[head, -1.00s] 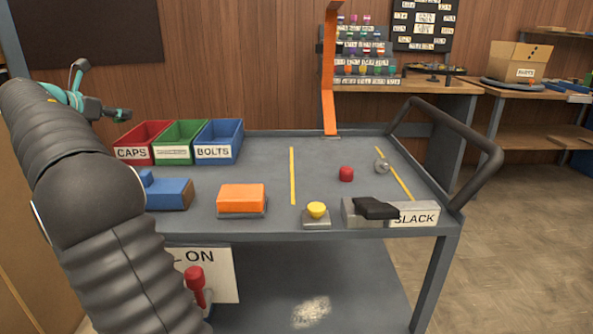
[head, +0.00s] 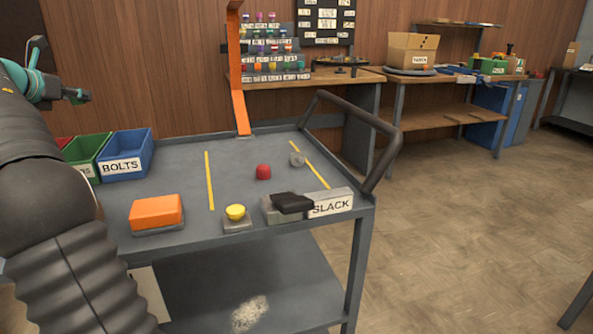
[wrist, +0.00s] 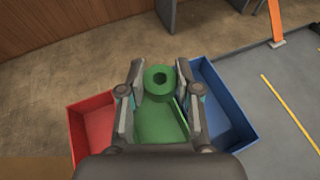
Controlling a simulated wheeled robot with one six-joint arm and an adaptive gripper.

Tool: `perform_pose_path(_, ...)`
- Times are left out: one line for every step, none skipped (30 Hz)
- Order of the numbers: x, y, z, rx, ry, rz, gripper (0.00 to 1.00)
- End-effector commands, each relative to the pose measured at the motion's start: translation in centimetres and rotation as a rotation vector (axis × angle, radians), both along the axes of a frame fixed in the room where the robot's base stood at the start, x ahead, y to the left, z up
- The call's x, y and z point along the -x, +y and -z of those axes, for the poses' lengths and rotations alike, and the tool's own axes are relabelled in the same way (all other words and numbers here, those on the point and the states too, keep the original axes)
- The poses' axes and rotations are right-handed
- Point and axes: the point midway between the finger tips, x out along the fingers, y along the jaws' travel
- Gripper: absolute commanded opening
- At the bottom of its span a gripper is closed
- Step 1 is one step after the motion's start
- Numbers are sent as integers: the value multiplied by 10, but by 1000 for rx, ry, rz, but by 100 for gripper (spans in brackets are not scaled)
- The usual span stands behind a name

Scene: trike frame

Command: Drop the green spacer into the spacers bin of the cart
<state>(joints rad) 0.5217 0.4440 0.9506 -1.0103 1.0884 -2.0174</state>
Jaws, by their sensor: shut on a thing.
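My gripper (wrist: 160,78) is shut on the green spacer (wrist: 160,91), a thick ring with a dark hole held between the fingertips. In the wrist view the spacer overlaps the green bin (wrist: 163,128), which lies below it; the height between them is hard to judge. In the head view my gripper (head: 80,96) is at the left, above the row of bins, and the spacer cannot be made out. The green bin (head: 88,170) stands on the cart (head: 185,160), its label mostly hidden by my arm.
The blue bolts bin (head: 125,167) is right of the green one, the red bin (wrist: 97,128) left. An orange block (head: 156,211), a yellow button (head: 235,212), a red knob (head: 263,172) and an orange post (head: 240,105) are on the cart.

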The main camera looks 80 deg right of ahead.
Motion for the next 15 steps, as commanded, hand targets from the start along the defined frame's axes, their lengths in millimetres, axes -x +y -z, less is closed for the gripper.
perform_pose_path(1,0,6,-2,2,1,0)
perform_pose_path(0,0,8,-1,1,1,0)
perform_pose_path(0,0,12,-1,1,1,0)
perform_pose_path(0,0,14,-1,0,0,0)
perform_pose_path(0,0,15,0,0,0,0)
perform_pose_path(0,0,18,1,0,0,0)
perform_pose_path(0,0,19,0,0,0,0)
perform_pose_path(0,0,20,0,0,0,0)
perform_pose_path(0,0,21,0,-1,0,0)
perform_pose_path(0,0,22,0,-1,0,0)
perform_pose_path(0,0,22,0,-2,1,0)
perform_pose_path(0,0,23,0,-2,1,0)
perform_pose_path(0,0,23,0,-2,1,0)
perform_pose_path(0,0,23,0,-2,1,0)
perform_pose_path(0,0,23,0,-2,1,0)
